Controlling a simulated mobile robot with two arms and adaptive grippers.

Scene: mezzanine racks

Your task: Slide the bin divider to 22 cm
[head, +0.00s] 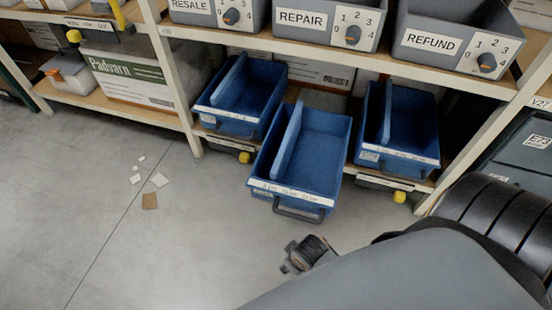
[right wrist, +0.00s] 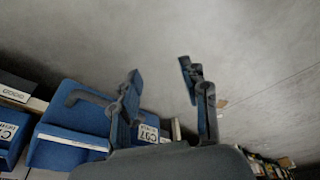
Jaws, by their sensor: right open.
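The middle blue bin (head: 322,152) is pulled out of the rack's lowest shelf. Its blue divider (head: 287,142) runs front to back, nearer the bin's left wall. A white scale strip (head: 290,193) crosses the front rim above a dark handle (head: 298,213); its marks are too small to read. My right gripper (head: 308,254) is in front of this bin, apart from its handle, over the floor. In the right wrist view its two fingers (right wrist: 164,88) are spread with nothing between them; a blue bin (right wrist: 75,148) shows behind them at left. My left gripper is not in view.
Blue bins with dividers stand left (head: 248,92) and right (head: 408,120) of the middle one. Grey bins marked RESALE, REPAIR (head: 320,22) and REFUND sit on the shelf above. Paper scraps (head: 150,201) lie on the otherwise open floor at left.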

